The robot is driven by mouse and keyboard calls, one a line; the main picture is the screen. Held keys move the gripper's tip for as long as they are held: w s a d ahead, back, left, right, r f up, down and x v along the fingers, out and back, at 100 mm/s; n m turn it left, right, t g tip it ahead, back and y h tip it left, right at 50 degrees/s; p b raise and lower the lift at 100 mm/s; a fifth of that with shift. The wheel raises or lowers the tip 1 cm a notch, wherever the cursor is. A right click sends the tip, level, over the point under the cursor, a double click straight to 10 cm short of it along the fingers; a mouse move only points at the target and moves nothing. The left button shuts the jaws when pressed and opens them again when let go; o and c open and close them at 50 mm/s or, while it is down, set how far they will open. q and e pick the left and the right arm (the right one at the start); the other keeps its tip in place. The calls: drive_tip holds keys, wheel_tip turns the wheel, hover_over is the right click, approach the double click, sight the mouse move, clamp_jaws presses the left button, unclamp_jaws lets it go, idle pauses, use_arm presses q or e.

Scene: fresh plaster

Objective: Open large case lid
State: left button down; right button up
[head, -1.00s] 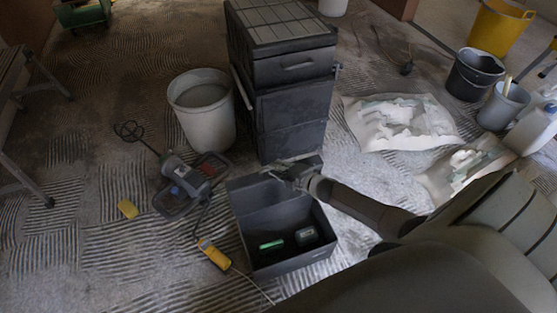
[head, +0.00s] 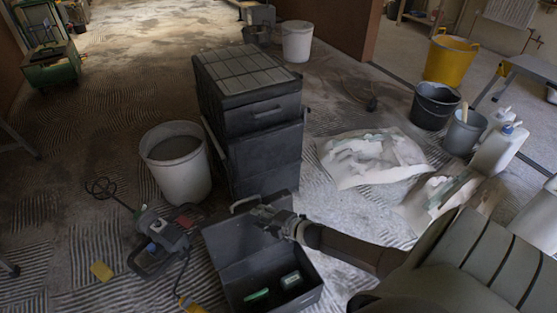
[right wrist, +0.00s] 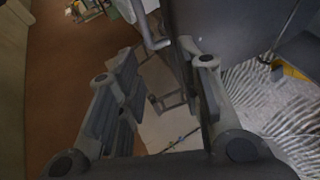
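The large dark grey case (head: 310,296) stands on the floor at the bottom middle of the head view. Its top is uncovered, and its lid (head: 226,236) stands raised at the back, with a handle (head: 243,204) on its upper edge. A green item (head: 256,295) and a small dark box (head: 291,280) lie inside. My right gripper (head: 264,214) is at the lid's upper edge. In the right wrist view its fingers (right wrist: 165,85) are apart, with a dark panel (right wrist: 232,35) close to the right finger; contact is unclear. My left gripper is out of view.
A tall dark box stack (head: 262,150) stands right behind the case. A white bucket (head: 180,178) and a mixer (head: 160,235) are at its left. Crumpled plastic sheeting (head: 372,158) and several buckets are at the right. Bare floor shows at the far left.

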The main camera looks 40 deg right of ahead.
drive_tip(key=v, duration=0.9)
drive_tip(key=shift+w, duration=0.1)
drive_tip(key=shift+c, duration=0.4)
